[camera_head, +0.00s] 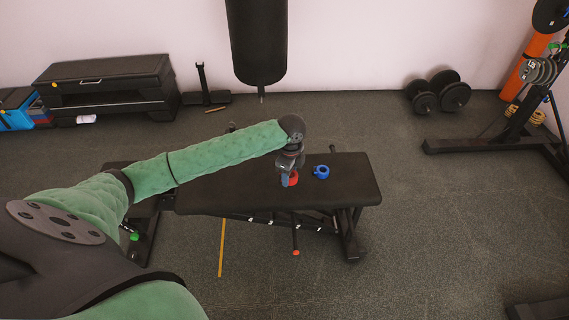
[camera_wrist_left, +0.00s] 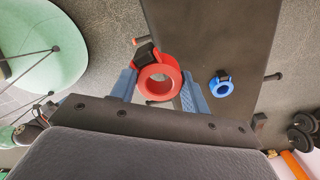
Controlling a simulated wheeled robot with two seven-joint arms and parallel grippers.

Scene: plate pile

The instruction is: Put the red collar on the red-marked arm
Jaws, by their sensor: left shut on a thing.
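The red collar (camera_wrist_left: 172,77), a ring with a black clamp, is between the fingers of my left gripper (camera_wrist_left: 160,90). The gripper is shut on it. In the head view my left gripper (camera_head: 288,176) points down over the bench, and the red collar (camera_head: 293,179) shows partly below it. The collar looks much larger than the blue one in the wrist view, so it appears raised above the bench. The red-marked arm (camera_head: 295,240) sticks out from the bench's near side with a red tip, apart from the collar. My right gripper is not in view.
A blue collar (camera_head: 321,172) lies on the black bench (camera_head: 345,190), right of my gripper. A bare arm (camera_head: 333,149) sticks out at the bench's far side. A punching bag (camera_head: 257,40) hangs behind. Floor in front of the bench is largely clear.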

